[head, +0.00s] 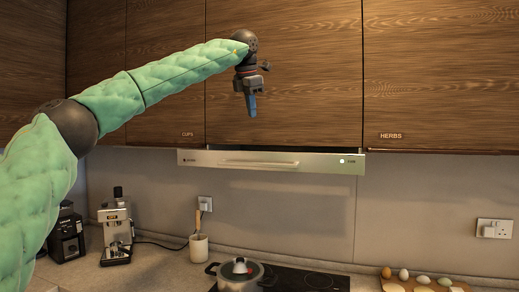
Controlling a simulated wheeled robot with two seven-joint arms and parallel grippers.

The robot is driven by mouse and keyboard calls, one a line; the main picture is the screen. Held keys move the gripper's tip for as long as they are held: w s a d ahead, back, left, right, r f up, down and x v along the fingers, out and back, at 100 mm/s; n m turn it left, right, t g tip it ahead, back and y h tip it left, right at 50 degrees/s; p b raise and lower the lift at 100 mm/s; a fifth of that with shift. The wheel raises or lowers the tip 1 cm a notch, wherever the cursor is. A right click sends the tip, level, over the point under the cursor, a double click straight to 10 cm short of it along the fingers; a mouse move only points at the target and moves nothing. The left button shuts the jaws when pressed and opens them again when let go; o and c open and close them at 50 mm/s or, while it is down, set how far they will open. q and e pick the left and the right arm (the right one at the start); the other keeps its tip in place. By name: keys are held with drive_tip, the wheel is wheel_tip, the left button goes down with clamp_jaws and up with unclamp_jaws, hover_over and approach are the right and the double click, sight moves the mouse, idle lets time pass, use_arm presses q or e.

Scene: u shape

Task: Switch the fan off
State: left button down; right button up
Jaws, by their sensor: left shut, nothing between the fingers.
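The fan is a pale metal range hood (270,161) under the wooden wall cabinets. It has a long light handle strip on its front and a small lit whitish-green spot (342,161) near its right end. My left gripper (252,111) hangs pointing down in front of the cabinet door, above the hood's front edge and left of the lit spot. Its blue fingers are together and hold nothing. It appears apart from the hood. My right gripper is not in the picture.
Wooden cabinets (440,70) span the top, with labels reading CUPS and HERBS. Below stand a pot (236,275) on a black hob (315,281), a utensil holder (198,248), a coffee machine (115,232) and a board with eggs (425,286). The space before the hood's right part is clear.

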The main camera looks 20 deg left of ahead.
use_arm(q)
drive_tip(key=m, duration=0.9)
drive_tip(key=shift+w+d, duration=0.2)
drive_tip(key=shift+w, duration=0.1)
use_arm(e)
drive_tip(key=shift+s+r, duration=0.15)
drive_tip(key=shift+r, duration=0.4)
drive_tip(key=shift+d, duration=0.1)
